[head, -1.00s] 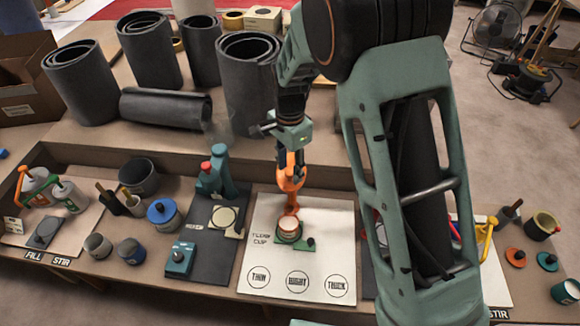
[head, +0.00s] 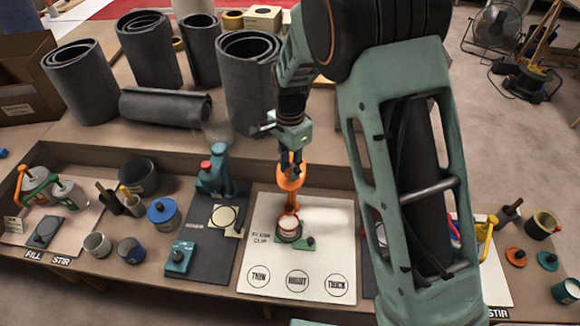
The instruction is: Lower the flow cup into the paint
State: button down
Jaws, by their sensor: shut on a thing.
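My gripper (head: 290,164) is shut on the upper end of the orange flow cup (head: 291,186), which hangs upright below the fingers. A small pot of paint (head: 289,233) with a pale rim stands on a green base (head: 309,243) on the white board. The lower end of the flow cup is at the pot's mouth in the picture. I cannot tell how far it is inside, or whether it touches the paint.
The white board (head: 259,275) has THIN, RIGHT and THICK circles at its front. A teal stand (head: 216,176) and a teal box (head: 179,259) are to the left. Dark rolls (head: 165,106) lie and stand behind. My arm hides the area to the right.

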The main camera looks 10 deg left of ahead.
notch_tip(320, 180, down, 11)
jog(key=b, duration=0.6)
jog(key=shift+s, duration=0.1)
jog(key=c, duration=1.7)
grip_release()
jog(key=shift+f, duration=0.1)
jog(key=shift+c, duration=0.2)
jog(key=shift+r, duration=0.25)
notch_tip(320, 180, up, 10)
jog(key=shift+r, duration=0.9)
